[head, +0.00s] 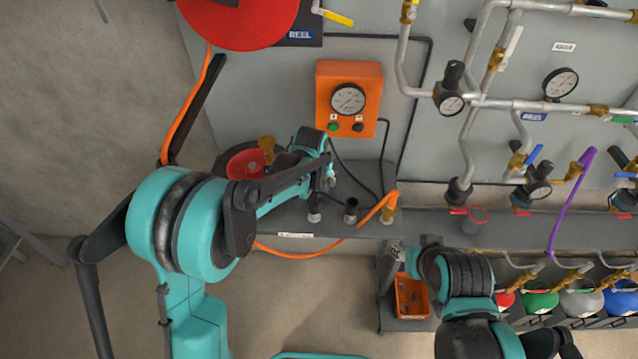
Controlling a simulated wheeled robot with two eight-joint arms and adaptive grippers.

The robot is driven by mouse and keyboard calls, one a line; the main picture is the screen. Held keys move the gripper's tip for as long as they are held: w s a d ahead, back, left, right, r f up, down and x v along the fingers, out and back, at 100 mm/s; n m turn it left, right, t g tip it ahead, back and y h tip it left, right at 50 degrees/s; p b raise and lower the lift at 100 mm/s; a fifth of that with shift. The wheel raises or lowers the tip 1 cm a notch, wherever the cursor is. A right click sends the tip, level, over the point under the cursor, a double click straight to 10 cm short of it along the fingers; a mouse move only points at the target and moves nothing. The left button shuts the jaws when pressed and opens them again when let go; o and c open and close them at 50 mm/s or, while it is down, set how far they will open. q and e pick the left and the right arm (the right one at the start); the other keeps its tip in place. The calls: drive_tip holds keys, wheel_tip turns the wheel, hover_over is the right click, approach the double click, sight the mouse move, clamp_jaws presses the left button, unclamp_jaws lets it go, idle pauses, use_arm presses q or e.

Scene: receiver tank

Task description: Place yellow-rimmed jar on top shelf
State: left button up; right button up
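I cannot make out a yellow-rimmed jar in the head view; a red-rimmed jar (477,220) stands on the grey shelf right of centre. My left gripper (324,182) is above the left part of the shelf (290,222), near the wall panel. Its fingers are small and partly hidden, so I cannot tell whether they are open or hold anything. My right gripper (397,252) is just below the shelf's front edge, above an orange bin (412,297). Its fingers are too small to read.
An orange gauge box (347,98) is on the panel behind my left gripper. A dark fitting (351,210) stands on the shelf beside it. Pipes, valves and a purple hose (571,200) fill the right. Coloured tanks (540,302) stand below.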

use_arm(q)
drive_tip(key=shift+f, duration=0.45)
drive_tip(key=shift+f, duration=0.2)
drive_tip(key=o, duration=1.1)
drive_tip(key=shift+o, duration=0.2)
drive_tip(key=shift+r, duration=0.15)
